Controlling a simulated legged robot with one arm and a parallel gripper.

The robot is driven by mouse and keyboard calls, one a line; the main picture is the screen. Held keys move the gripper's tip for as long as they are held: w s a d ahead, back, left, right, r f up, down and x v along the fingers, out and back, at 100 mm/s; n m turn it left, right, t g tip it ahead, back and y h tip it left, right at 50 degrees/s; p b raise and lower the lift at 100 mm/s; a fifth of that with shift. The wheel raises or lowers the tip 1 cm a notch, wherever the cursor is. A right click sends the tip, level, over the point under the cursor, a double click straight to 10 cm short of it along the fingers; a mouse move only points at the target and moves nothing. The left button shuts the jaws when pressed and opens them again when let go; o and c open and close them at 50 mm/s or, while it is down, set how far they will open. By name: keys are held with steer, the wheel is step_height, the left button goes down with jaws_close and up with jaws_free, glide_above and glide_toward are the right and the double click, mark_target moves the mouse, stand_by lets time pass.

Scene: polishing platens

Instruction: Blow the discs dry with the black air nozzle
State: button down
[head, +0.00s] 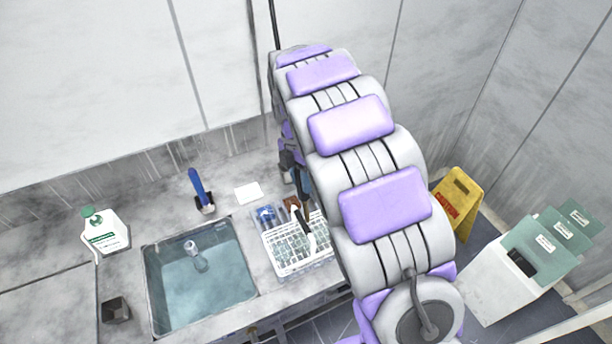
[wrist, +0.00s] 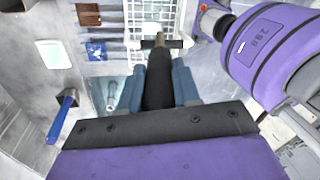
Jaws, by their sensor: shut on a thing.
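The black air nozzle (wrist: 158,82) is held between the blue-grey fingers of my gripper (wrist: 158,70) in the wrist view. Its crossbar and narrow tip point away over the white rack (wrist: 152,12). In the head view the rack (head: 283,258) stands right of the sink, with a dark part of the nozzle (head: 303,222) over it. My gripper (head: 292,168) is there partly hidden behind my arm. A brown piece (head: 292,203) and a blue piece (head: 267,214) lie at the rack's back edge. I cannot make out separate discs.
A water-filled sink (head: 200,280) is left of the rack. A blue-handled tool (head: 200,188) stands behind it, near a white card (head: 248,192). A white bottle (head: 104,234) and dark cup (head: 115,310) are at left. A yellow caution sign (head: 457,200) and white bin (head: 500,275) stand right.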

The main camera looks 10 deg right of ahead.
steer(key=a, duration=0.1)
steer(key=s+a, duration=0.1)
steer(key=a, duration=0.3)
steer(key=shift+s+a, duration=0.1)
steer(key=shift+s, duration=0.3)
steer(key=shift+r, duration=0.15)
stand_by(1.0)
step_height(320, 180, up, 5)
steer(key=shift+f+p, duration=0.15)
steer(key=shift+p, duration=0.55)
stand_by(1.3)
